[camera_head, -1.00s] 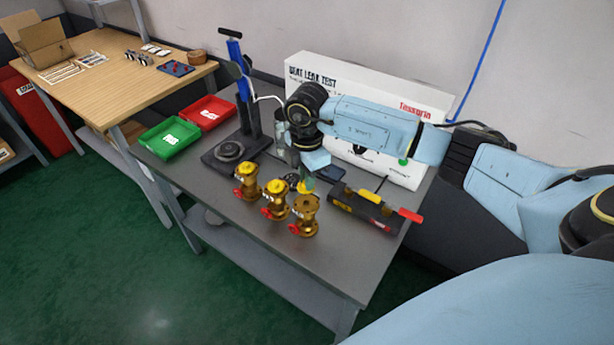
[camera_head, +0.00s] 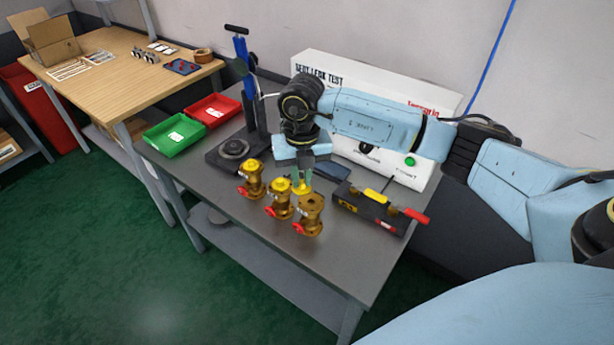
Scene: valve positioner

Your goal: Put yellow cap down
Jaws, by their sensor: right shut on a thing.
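My right gripper (camera_head: 303,182) points down over the grey table, just behind the brass valves. It is shut on a small yellow cap (camera_head: 303,187), which shows partly between its fingers. The cap is close behind the rightmost brass valve (camera_head: 309,218), which has a bare brown top; I cannot tell whether they touch. The left valve (camera_head: 251,182) and the middle valve (camera_head: 280,202) each have a yellow top and a red handle. My left gripper is out of view.
A black fixture (camera_head: 373,208) with a yellow part and a red handle stands to the right. A white leak test box (camera_head: 345,75) stands behind. Red (camera_head: 213,109) and green (camera_head: 173,136) trays and a blue-handled press (camera_head: 246,85) are at the left. The table front (camera_head: 330,260) is clear.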

